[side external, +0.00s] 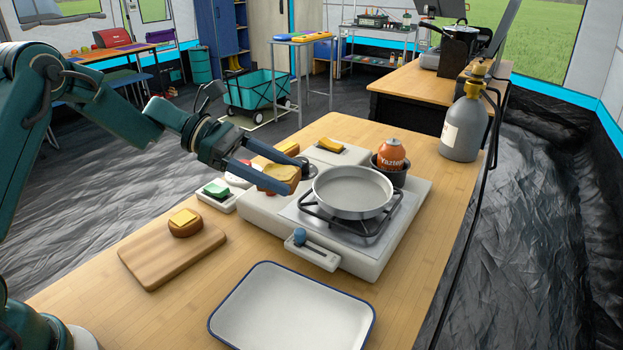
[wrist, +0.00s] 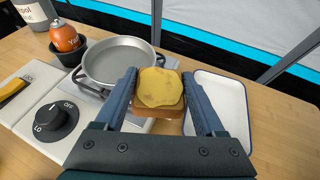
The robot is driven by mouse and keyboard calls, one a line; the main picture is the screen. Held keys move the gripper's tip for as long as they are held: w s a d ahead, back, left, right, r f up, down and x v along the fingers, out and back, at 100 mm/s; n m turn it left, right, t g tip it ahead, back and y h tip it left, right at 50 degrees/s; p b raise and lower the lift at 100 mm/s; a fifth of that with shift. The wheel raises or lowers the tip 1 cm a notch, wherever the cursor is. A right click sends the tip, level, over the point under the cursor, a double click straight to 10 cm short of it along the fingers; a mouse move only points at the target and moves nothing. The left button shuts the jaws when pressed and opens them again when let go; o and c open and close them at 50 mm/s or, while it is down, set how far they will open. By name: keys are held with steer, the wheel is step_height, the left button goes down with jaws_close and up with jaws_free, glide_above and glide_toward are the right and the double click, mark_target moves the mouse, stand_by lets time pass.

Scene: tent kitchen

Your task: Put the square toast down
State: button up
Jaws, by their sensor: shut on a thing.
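My gripper (side external: 298,177) is shut on the square toast (side external: 282,172), a brown slice with a yellow topping. In the wrist view the toast (wrist: 158,90) sits between my two fingers, topping facing the camera. In the side view it is raised above the white stove unit, just left of the grey pan (side external: 352,190). Its underside is hidden, and the gap beneath it is hard to judge. A wooden board (side external: 150,262) holds a round toast (side external: 186,225) with a yellow square on top. A white tray (side external: 285,315) with a blue rim lies empty at the front.
The pan rests empty on the burner of the stove unit (side external: 395,240). An orange canister (side external: 391,153) stands behind it. A small holder (side external: 222,200) with a green item sits left of the stove. Bare table lies between board and tray.

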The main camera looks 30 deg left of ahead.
steer(key=s+f+m+g+h, duration=0.1)
steer(key=s+f+m+g, duration=0.2)
steer(key=s, duration=0.8)
glide_above(292, 325)
step_height(292, 325, down, 7)
steer(key=shift+r, duration=0.15)
steer(key=shift+f, duration=1.9)
steer(key=shift+f, duration=0.1)
steer(key=o, duration=1.5)
steer(key=shift+c, duration=0.2)
